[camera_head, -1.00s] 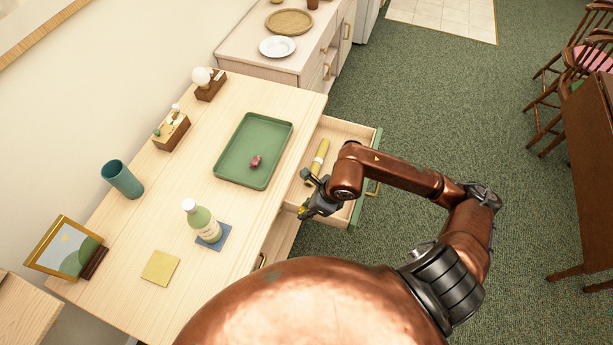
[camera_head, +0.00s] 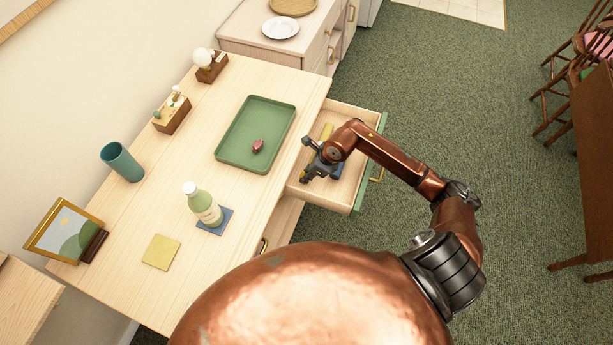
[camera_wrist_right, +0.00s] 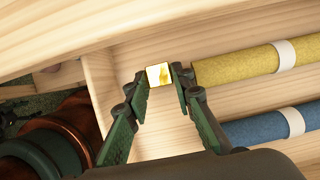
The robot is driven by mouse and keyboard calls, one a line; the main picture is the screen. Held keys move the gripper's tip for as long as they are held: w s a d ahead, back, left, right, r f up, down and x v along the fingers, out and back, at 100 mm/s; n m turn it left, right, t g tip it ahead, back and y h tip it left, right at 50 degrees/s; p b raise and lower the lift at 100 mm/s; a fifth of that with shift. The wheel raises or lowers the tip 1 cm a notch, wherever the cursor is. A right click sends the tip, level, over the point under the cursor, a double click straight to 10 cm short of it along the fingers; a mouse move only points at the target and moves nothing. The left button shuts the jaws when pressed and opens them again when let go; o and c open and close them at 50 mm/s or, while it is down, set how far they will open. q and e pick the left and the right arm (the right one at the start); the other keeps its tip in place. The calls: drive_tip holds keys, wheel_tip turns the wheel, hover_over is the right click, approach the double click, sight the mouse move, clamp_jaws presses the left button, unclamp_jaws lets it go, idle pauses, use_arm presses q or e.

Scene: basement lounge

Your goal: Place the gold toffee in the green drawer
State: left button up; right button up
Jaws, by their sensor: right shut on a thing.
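The gold toffee (camera_wrist_right: 159,76) is a small shiny gold block between the fingertips of my right gripper (camera_wrist_right: 160,78) in the right wrist view. The gripper is shut on it. In the head view my right gripper (camera_head: 306,160) is over the near-left part of the open green drawer (camera_head: 358,188), whose front is green and inside is pale wood. I cannot make out the toffee in the head view. In the wrist view the toffee appears above the drawer floor, left of a yellow roll (camera_wrist_right: 235,66). My left gripper is not in view.
A blue roll (camera_wrist_right: 262,128) lies beside the yellow one in the drawer. On the table, a green tray (camera_head: 236,137) holds a dark red sweet (camera_head: 258,146). A bottle (camera_head: 203,205), a teal cup (camera_head: 122,162) and a picture frame (camera_head: 62,230) stand further left.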

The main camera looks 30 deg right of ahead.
drive_tip(key=shift+f, duration=0.75)
drive_tip(key=shift+f, duration=0.1)
drive_tip(key=o, duration=0.6)
drive_tip(key=shift+r, duration=0.2)
drive_tip(key=p+v, duration=0.1)
drive_tip(key=v, duration=1.1)
drive_tip(key=shift+f, duration=0.1)
